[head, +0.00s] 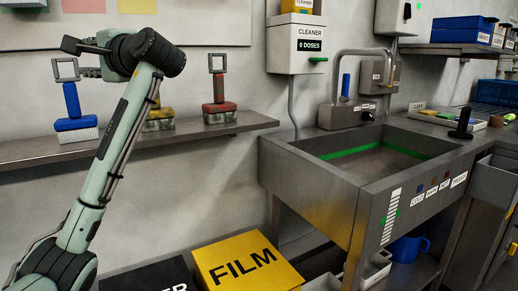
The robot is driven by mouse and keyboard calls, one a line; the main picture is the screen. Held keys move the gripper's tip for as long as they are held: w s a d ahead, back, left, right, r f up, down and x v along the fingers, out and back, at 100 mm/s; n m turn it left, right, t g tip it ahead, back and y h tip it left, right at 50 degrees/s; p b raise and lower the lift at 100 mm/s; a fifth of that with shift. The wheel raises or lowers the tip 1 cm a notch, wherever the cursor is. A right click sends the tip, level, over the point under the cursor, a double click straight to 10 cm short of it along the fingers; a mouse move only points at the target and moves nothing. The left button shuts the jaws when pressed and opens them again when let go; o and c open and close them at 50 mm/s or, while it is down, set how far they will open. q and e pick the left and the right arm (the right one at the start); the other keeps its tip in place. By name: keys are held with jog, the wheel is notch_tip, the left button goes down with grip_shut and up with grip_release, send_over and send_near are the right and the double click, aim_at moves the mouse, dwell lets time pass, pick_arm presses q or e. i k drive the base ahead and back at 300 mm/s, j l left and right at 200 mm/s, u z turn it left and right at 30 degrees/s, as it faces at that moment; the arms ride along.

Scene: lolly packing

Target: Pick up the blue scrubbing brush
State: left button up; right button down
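The blue scrubbing brush (76,124) stands upright on the wall shelf at the left. Its bristles face down, and its blue handle ends in a grey square loop at the top. My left arm rises from the lower left, and its wrist bends over towards the brush. My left gripper (80,58) points left beside the top of the loop. Its fingers look apart, with nothing held between them. I cannot tell whether a finger touches the loop. My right gripper is not in view.
A red brush (219,110) stands farther right on the shelf (256,121). A yellow brush (160,120) is partly behind my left arm. A sink (380,160) is at the right.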

aim_at(77, 127)
jog(key=k+l, duration=0.15)
jog(key=l, duration=0.2)
jog(key=k+l, duration=0.15)
jog(key=l, duration=0.25)
jog(key=k+l, duration=0.15)
jog(key=l, duration=0.2)
